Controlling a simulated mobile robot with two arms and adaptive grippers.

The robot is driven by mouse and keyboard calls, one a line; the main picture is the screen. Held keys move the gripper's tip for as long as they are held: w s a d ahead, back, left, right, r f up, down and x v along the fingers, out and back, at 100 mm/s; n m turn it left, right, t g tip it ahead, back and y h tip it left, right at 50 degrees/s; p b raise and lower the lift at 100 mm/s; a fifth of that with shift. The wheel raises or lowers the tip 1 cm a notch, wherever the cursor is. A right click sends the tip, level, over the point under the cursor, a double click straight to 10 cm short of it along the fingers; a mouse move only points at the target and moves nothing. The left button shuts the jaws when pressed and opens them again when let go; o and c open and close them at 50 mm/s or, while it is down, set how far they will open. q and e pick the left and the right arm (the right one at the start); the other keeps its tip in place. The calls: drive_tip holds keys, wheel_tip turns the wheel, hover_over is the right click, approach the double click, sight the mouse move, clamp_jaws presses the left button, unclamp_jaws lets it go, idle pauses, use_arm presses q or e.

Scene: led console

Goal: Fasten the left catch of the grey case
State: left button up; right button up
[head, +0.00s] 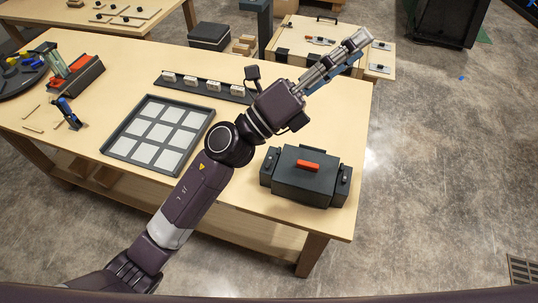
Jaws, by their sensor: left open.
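A dark grey case (293,190) with an orange-red handle (308,165) on top stands near the right end of the wooden table. A small fitting that looks like its left catch (268,163) is on its left side, and a similar one (345,174) is on its right side. Whether either catch is fastened is too small to tell. My left gripper (360,44) is open, with nothing visible in it. It is up and to the right of the case in the head view, well apart from it. My right gripper is not in view.
A tray with pale square tiles (162,131) lies left of the case, under my arm's side. A dark strip with several white blocks (199,85) lies behind. The table's right edge (363,150) is close to the case. Tools and a red-and-grey holder (78,80) are at the left.

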use_arm(q)
drive_tip(key=s+d+f+m+g, duration=0.4)
drive_tip(key=s+d+m+g, duration=0.25)
drive_tip(key=m+g, duration=0.4)
drive_tip(key=m+y, duration=1)
drive_tip(key=y, duration=1.1)
hover_over(269, 161)
wheel_tip(269, 161, down, 21)
wheel_tip(269, 161, down, 7)
drive_tip(key=p, duration=0.3)
drive_tip(key=shift+r, duration=0.15)
drive_tip(key=shift+f, duration=0.45)
drive_tip(key=shift+c, duration=0.7)
